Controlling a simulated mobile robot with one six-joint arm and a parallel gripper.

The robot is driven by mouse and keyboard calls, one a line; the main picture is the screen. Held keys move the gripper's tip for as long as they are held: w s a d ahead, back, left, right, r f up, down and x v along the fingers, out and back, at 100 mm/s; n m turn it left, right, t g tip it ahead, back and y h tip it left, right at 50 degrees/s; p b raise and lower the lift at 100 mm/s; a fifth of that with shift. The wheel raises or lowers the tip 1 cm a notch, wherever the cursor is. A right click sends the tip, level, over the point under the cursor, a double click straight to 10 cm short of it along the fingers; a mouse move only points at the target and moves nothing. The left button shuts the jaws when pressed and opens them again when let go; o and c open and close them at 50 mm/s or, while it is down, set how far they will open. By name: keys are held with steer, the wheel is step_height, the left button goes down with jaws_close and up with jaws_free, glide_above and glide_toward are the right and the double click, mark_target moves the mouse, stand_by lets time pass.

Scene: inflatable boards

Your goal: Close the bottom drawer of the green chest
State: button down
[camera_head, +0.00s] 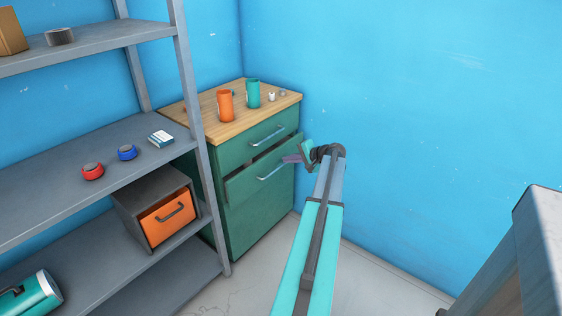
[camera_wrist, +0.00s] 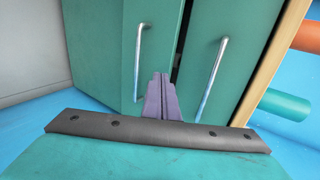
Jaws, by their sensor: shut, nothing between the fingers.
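The green chest (camera_head: 255,220) stands in the corner with a wooden top. Its top drawer (camera_head: 248,143) looks closed. Its bottom drawer (camera_head: 242,186) sticks out a little below it, with a dark gap along its upper edge. The wrist view, turned sideways, shows the bottom drawer (camera_wrist: 108,50) with its handle (camera_wrist: 138,65) at left and the top drawer (camera_wrist: 235,60) at right. My gripper (camera_head: 289,159) is shut and empty, at the right end of the bottom drawer. In the wrist view its purple fingertips (camera_wrist: 160,76) lie near the drawer's edge; contact cannot be told.
An orange cup (camera_head: 225,106), a teal cup (camera_head: 253,94) and small items stand on the chest. A grey shelf rack (camera_head: 110,140) at left holds an orange-fronted box (camera_head: 166,219) and small objects. A blue wall (camera_head: 430,120) is close at right.

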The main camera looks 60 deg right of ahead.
steer(key=shift+v, duration=2.2)
steer(key=shift+w+a, duration=0.1)
